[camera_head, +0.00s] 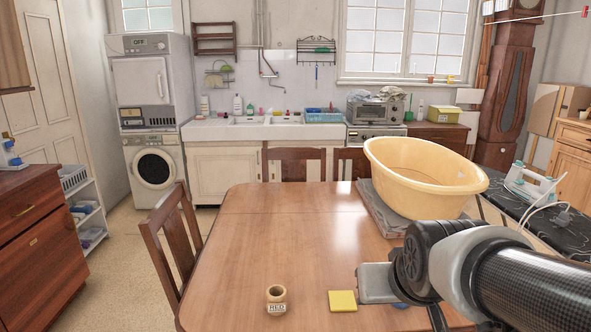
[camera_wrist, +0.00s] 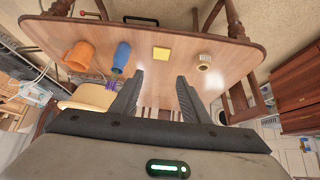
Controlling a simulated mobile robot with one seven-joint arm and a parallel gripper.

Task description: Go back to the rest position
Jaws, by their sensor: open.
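My gripper (camera_wrist: 160,78) is open in the wrist view, with nothing between its two dark fingers. It is above the wooden table (camera_head: 270,235), apart from the things on it. In the head view my arm comes in from the lower right, and the fingers cannot be made out. A small beige round item with a label (camera_head: 276,300) stands near the table's front edge; it also shows in the wrist view (camera_wrist: 204,62). A yellow square (camera_head: 343,301) lies to its right.
A large yellow basin (camera_head: 420,175) stands on folded grey cloth at the table's right. The wrist view shows an orange mug (camera_wrist: 80,56) and a blue item (camera_wrist: 122,57) on the table. Chairs (camera_head: 176,240) border it. An ironing board (camera_head: 540,205) stands right.

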